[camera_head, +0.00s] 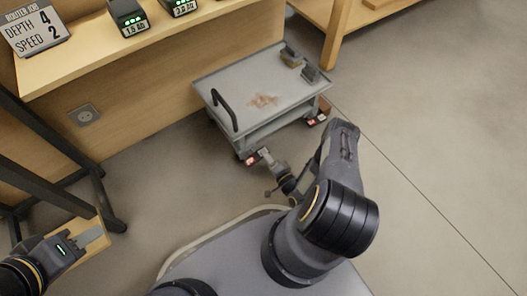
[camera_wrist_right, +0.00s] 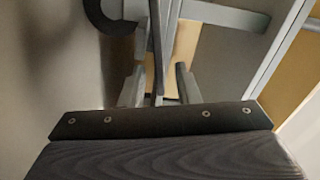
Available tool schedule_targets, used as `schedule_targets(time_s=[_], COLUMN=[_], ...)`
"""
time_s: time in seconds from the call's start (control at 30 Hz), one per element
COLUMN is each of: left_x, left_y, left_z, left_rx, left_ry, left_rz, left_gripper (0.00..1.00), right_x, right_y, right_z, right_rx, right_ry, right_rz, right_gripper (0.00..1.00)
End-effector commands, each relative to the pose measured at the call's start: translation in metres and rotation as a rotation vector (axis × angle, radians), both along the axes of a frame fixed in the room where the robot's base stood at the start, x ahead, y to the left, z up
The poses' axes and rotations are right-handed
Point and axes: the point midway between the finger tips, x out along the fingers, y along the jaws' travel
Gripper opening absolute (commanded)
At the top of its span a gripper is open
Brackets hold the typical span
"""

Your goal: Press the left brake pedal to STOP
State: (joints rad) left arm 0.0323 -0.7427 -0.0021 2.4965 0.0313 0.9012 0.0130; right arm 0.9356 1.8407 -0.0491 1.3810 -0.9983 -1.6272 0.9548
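A grey cart (camera_head: 225,88) with a black handle stands against the wooden cabinet. Its left brake pedal (camera_head: 252,160) shows red and white at the near left corner. The right brake pedal (camera_head: 311,122), also red and white, is at the near right corner. My right gripper (camera_head: 265,154) reaches low beside the left pedal; whether it touches cannot be told. In the right wrist view its two fingers (camera_wrist_right: 158,88) stand apart with a thin grey bar (camera_wrist_right: 155,50) between them. My left gripper (camera_head: 95,236) is at the lower left, away from the cart; its finger gap is unclear.
Two small dark blocks (camera_head: 291,56) and a reddish-brown stain (camera_head: 263,100) are on the cart top. A wooden shelf (camera_head: 75,70) holds a sign (camera_head: 36,29) and devices with green lights. A dark metal frame (camera_head: 55,138) stands at left. Floor at right (camera_head: 440,130) is clear.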

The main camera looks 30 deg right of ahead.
Motion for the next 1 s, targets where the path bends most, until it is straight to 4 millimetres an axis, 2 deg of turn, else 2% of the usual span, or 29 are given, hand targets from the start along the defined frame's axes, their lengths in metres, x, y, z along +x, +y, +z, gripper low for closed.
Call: schedule_targets(time_s=[0.13, 0.33, 1.0], left_x=[0.0, 0.0, 0.0], left_y=[0.0, 0.0, 0.0], left_z=[0.011, 0.016, 0.015], left_rx=[0.0, 0.0, 0.0], left_ry=[0.0, 0.0, 0.0], left_rz=[0.0, 0.0, 0.0], left_gripper=[0.38, 0.38, 0.38], right_x=[-0.028, -0.049, -0.052], right_y=[-0.002, -0.003, -0.004], right_z=[0.002, 0.001, 0.0], right_rx=[0.002, 0.0, 0.0], right_ry=[0.003, 0.001, 0.0], right_rz=[-0.002, 0.0, 0.0], right_gripper=[0.29, 0.29, 0.29])
